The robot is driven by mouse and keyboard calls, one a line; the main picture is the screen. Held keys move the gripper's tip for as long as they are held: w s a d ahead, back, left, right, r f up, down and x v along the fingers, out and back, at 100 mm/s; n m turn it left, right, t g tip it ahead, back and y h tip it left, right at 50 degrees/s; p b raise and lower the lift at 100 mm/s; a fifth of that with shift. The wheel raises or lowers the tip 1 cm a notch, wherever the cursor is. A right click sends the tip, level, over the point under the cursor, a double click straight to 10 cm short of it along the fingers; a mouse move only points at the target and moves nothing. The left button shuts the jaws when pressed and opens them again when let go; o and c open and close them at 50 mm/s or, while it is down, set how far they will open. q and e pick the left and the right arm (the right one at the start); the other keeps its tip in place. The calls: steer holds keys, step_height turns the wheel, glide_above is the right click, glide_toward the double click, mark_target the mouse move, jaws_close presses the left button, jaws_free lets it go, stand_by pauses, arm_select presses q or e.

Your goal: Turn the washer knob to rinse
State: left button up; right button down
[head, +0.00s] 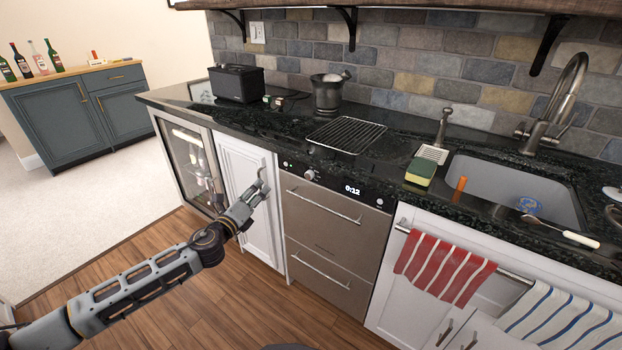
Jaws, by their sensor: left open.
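The washer (325,232) is a steel front with two drawers, set under the black counter. Its dark control strip along the top carries a round silver knob (310,175) near the left end and a lit display (352,189) reading 0:12. The knob's setting is too small to read. My left gripper (263,180) is open and empty. In the picture it appears in front of the white cabinet door, left of the knob and apart from it. My right gripper is out of view.
The counter edge overhangs just above the washer panel. A red striped towel (443,265) hangs right of the washer. The wooden floor (240,305) in front is clear.

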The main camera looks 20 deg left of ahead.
mark_target(308, 177)
arm_select(q)
steer(key=s+d+m+g+h, duration=0.1)
steer(key=d+m+h, duration=0.4)
steer(key=m, duration=0.6)
steer(key=shift+s+d+g+h, duration=0.3)
steer(key=shift+d+h, duration=0.1)
steer(key=shift+d, duration=0.7)
steer(key=shift+r, duration=0.1)
steer(key=shift+w, duration=0.3)
steer(key=shift+p+x, duration=0.4)
steer(key=shift+x, duration=6.25)
steer(key=shift+c, duration=0.5)
steer(key=c, duration=0.9)
